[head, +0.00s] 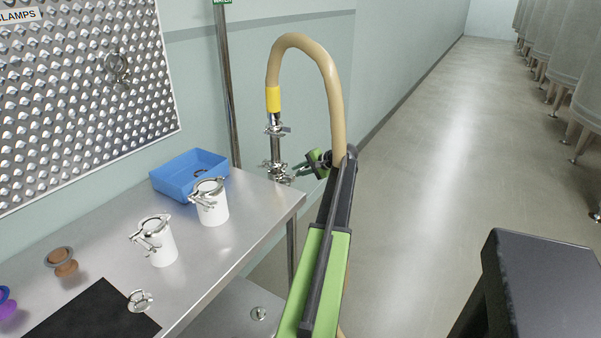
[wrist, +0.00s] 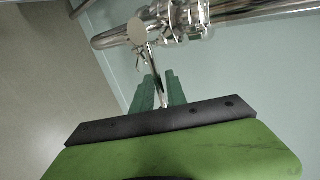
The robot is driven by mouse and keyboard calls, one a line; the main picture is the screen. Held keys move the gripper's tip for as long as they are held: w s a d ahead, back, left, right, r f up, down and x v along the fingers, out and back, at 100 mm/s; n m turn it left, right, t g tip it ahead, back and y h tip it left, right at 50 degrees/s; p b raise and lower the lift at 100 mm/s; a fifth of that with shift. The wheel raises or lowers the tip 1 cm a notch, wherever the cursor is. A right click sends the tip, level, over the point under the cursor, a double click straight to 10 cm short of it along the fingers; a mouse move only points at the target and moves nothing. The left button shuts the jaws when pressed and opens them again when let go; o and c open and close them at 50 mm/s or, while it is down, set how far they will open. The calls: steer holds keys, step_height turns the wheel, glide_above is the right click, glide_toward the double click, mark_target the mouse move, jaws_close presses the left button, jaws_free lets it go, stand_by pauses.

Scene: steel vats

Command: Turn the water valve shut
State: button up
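The water valve (head: 275,152) is a steel fitting below the yellow collar of a tan hose, by the wall past the table's far corner. In the wrist view, steel fittings and clamps (wrist: 172,20) sit at the top, with a thin metal lever (wrist: 155,75) reaching down from them. My gripper (head: 316,160) is at the right of the valve. In the wrist view its two green fingers (wrist: 160,85) stand on either side of the lever, close to it. I cannot tell whether they touch or grip it. My arm hides part of the hose's lower end.
A steel table (head: 205,262) on the left holds a blue bin (head: 165,182), two white canisters (head: 212,208), a black mat (head: 85,312) and small clamp parts. A perforated clamp board (head: 80,85) hangs above.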

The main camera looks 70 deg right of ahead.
steer(key=shift+o, duration=0.9)
steer(key=shift+d, duration=0.1)
steer(key=shift+s, duration=0.1)
steer(key=shift+s+r, duration=0.15)
steer(key=shift+r, duration=0.05)
steer(key=p+v, duration=0.9)
steer(key=v, duration=0.8)
steer(key=shift+p, duration=0.35)
steer(key=shift+s+f, duration=0.1)
